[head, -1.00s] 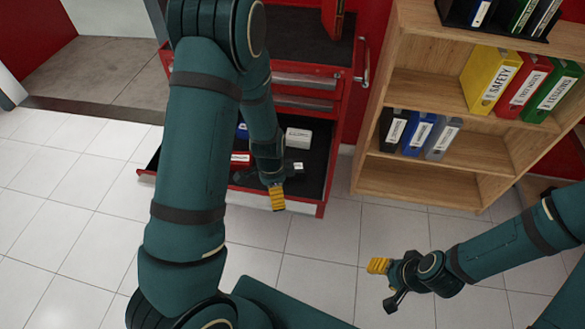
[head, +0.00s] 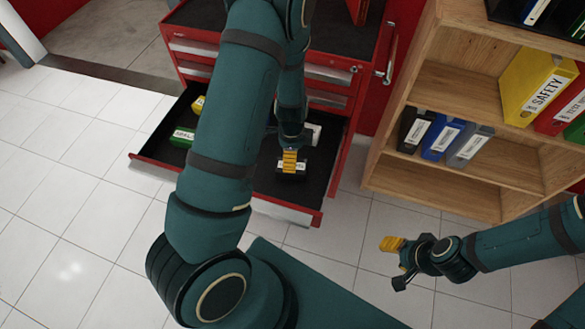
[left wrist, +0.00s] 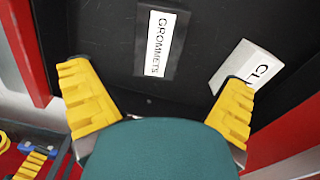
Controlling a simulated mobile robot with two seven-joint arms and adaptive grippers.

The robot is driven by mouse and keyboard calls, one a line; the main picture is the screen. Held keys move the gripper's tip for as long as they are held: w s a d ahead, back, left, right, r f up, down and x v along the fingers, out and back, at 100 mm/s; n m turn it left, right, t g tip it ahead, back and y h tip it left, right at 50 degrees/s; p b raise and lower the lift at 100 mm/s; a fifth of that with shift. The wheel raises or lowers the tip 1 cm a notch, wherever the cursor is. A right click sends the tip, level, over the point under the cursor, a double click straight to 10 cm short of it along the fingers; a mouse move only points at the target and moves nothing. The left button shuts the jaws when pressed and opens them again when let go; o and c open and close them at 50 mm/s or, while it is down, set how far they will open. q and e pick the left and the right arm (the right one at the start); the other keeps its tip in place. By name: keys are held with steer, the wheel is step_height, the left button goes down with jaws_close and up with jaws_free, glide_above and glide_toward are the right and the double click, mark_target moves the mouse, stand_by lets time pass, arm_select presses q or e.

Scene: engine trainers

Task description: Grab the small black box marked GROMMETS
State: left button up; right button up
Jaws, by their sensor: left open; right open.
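The small black box marked GROMMETS (left wrist: 178,55) lies in the dark drawer. In the left wrist view its white label reads clearly, ahead of and between the yellow fingers. My left gripper (left wrist: 156,76) is open and empty, with a finger to each side of the box and apart from it. In the head view, a small black box (head: 291,177) with a white label lies at the left gripper (head: 290,158), whose yellow finger partly covers that label. My right gripper (head: 394,264) is open and empty over the floor, away from the drawer.
The open drawer (head: 262,205) of the red tool cabinet also holds a white box (head: 313,133), a green box (head: 182,137) and a yellow one (head: 198,105). The white box (left wrist: 250,64) is close to the right finger in the wrist view. A wooden shelf (head: 440,185) stands at right.

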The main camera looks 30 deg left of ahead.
arm_select(q)
step_height(320, 180, down, 3)
steer(key=shift+r, duration=0.1)
steer(key=shift+s+f+b, duration=0.1)
steer(key=shift+f+b, duration=1)
steer(key=shift+f, duration=1.8)
steer(key=shift+r, duration=0.1)
steer(key=c, duration=1.3)
